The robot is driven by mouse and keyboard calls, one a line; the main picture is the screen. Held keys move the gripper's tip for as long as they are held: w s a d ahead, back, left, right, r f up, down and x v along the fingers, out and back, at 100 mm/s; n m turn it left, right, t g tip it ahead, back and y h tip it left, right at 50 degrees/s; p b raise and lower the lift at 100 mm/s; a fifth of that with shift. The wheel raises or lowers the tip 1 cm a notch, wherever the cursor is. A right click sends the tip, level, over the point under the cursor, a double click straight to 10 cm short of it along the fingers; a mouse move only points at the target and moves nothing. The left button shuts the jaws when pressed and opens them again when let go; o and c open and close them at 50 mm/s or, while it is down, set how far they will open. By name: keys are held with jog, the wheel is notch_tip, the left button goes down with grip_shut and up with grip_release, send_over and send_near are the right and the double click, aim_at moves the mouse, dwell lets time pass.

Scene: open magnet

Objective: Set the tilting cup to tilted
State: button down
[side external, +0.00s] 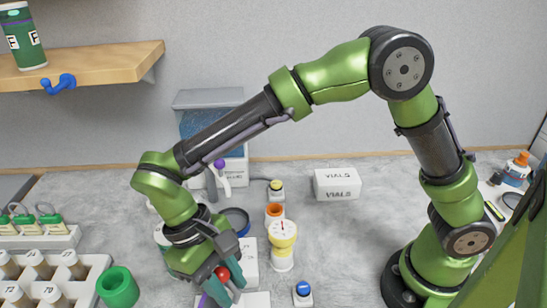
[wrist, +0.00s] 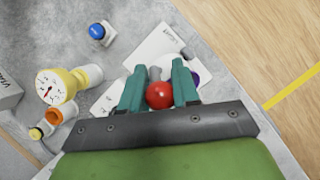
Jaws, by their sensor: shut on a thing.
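My gripper (side external: 227,284) points down at the front centre of the table in the side view. In the wrist view my gripper (wrist: 158,72) has its two teal fingers on either side of a red ball (wrist: 159,95), closed on it. The red ball also shows between the fingers in the side view (side external: 222,273). Just beyond the fingers is a partly hidden white and purple round part (wrist: 203,75), beside a white plate (wrist: 155,48). I cannot tell for sure which part is the tilting cup or how it is tilted; the fingers cover much of this spot.
A yellow-and-white dial (side external: 282,245), an orange-topped cup (side external: 275,212) and a blue button (side external: 303,293) stand right of my gripper. A green cup (side external: 118,287) and a vial rack (side external: 45,275) are left. A VIALS box (side external: 337,184) stands behind. Table between box and button is mostly clear.

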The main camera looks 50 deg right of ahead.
jog(key=shift+w, duration=0.4)
jog(key=c, duration=1.1)
grip_release()
jog(key=shift+o, duration=0.7)
jog(key=shift+s, duration=0.15)
jog(key=v, duration=1.6)
jog(key=shift+r, duration=0.35)
